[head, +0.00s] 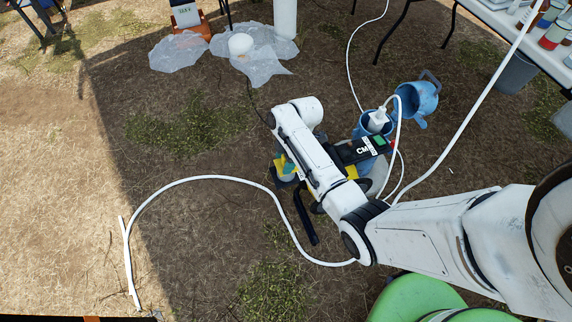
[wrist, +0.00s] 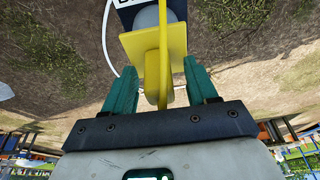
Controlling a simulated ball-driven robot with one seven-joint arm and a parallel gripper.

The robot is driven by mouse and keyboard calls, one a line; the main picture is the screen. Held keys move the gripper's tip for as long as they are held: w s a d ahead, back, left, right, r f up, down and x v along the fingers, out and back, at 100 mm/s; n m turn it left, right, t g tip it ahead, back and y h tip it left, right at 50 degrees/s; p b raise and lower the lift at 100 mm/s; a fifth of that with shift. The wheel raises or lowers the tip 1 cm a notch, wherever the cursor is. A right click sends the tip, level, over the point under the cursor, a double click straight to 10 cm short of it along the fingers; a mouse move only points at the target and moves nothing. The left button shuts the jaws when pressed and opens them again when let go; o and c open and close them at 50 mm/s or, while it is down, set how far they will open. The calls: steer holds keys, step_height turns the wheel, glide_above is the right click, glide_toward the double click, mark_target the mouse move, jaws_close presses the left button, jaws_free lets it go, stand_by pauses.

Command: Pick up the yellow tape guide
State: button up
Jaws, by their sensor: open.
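The yellow tape guide (wrist: 152,44) is a squared yellow piece with a tab pointing toward my gripper, in front of a dark housing with a grey round part. A narrow yellow strip (wrist: 175,30) runs up past it. My gripper (wrist: 162,68) is open, with one teal finger on each side of the tab. A gap shows at each finger, and no grip is visible. In the head view my arm hides most of the gripper and guide. Yellow parts (head: 279,164) and a black device (head: 362,151) with lettering show beside the arm.
A blue bucket (head: 363,128) and a tipped blue jug (head: 416,98) stand close behind the device. A white hose (head: 205,178) loops over the ground at left. A table (head: 505,24) with bottles is at upper right. Clear plastic sheets (head: 180,52) lie at upper left. The left ground is mostly free.

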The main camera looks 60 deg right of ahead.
steer(key=shift+c, duration=0.3)
jaws_close()
stand_by(0.3)
